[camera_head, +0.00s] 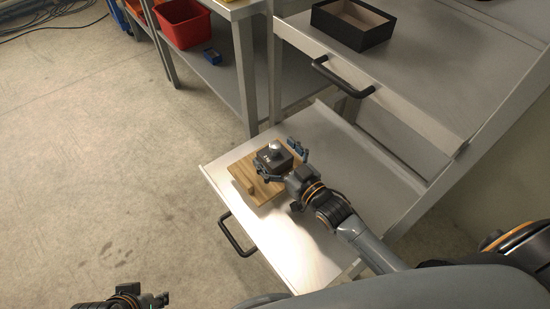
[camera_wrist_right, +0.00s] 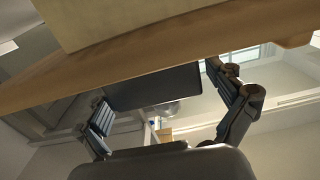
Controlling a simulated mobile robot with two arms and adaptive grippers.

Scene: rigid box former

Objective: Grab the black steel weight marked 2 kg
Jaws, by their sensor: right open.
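The black weight (camera_head: 272,161), a dark block with a shiny metal knob on top, stands upright on a wooden board (camera_head: 241,171) on the lower pulled-out shelf. Its marking is not legible. My right gripper (camera_head: 281,163) is open at the weight, with one finger on either side of it. In the right wrist view the dark weight (camera_wrist_right: 155,88) shows between the spread fingers (camera_wrist_right: 168,112), below the board's edge (camera_wrist_right: 150,62) in the picture. I cannot tell whether a finger touches it. My left gripper (camera_head: 152,300) is partly in view at the bottom left, away from the weight.
A small wooden peg (camera_head: 251,190) stands at the board's front left. The shelf (camera_head: 290,245) has a black handle (camera_head: 236,240). A higher shelf with another handle (camera_head: 340,78) holds a black open box (camera_head: 353,24). A red bin (camera_head: 183,24) stands at the upper left.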

